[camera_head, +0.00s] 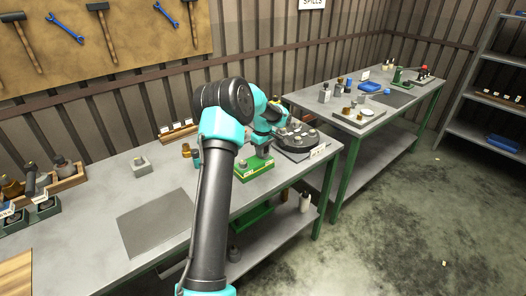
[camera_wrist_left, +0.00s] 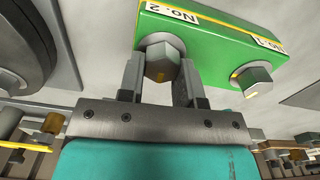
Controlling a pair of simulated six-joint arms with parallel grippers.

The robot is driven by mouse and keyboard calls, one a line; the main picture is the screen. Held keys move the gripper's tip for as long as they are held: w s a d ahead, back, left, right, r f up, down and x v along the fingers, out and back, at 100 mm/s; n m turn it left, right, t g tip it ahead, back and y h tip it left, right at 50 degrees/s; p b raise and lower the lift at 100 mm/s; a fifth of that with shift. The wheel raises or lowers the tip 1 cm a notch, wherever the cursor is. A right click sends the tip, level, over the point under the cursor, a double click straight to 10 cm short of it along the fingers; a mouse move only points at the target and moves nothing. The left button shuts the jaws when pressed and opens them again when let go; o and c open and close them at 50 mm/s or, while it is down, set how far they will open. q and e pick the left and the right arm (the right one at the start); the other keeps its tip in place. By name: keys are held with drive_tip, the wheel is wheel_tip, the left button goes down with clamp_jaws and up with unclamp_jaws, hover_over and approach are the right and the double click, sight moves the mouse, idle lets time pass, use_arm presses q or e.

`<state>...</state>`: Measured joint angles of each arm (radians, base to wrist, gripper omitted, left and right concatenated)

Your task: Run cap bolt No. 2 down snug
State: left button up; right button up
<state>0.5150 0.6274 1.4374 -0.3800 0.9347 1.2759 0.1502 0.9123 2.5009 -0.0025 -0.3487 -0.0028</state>
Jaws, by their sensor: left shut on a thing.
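Cap bolt No. 2 (camera_wrist_left: 162,62) is a grey hex head at the green block (camera_wrist_left: 215,38), beside the "No. 2" label. My left gripper (camera_wrist_left: 160,80) has its fingers on either side of this head and is shut on it. A second hex bolt (camera_wrist_left: 250,80) stands free by the "No. 1" label and has a yellow mark. In the head view the green block (camera_head: 254,174) sits on the near bench, with my left gripper (camera_head: 266,149) over it. The bolt's shank and any gap under its head are hidden. My right gripper is not in view.
A dark round plate (camera_head: 297,138) with several fittings stands just right of the block. A dark mat (camera_head: 157,222) lies bare on the bench's left part. A small grey block (camera_head: 141,164) sits behind the mat. A wooden rack (camera_head: 178,133) stands along the back edge.

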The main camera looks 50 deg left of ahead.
use_arm(q)
drive_tip(key=shift+w+m, duration=0.1)
drive_tip(key=shift+m, duration=1.4)
drive_tip(key=o, duration=0.9)
wheel_tip(320, 180, up, 18)
drive_tip(key=shift+f, duration=0.25)
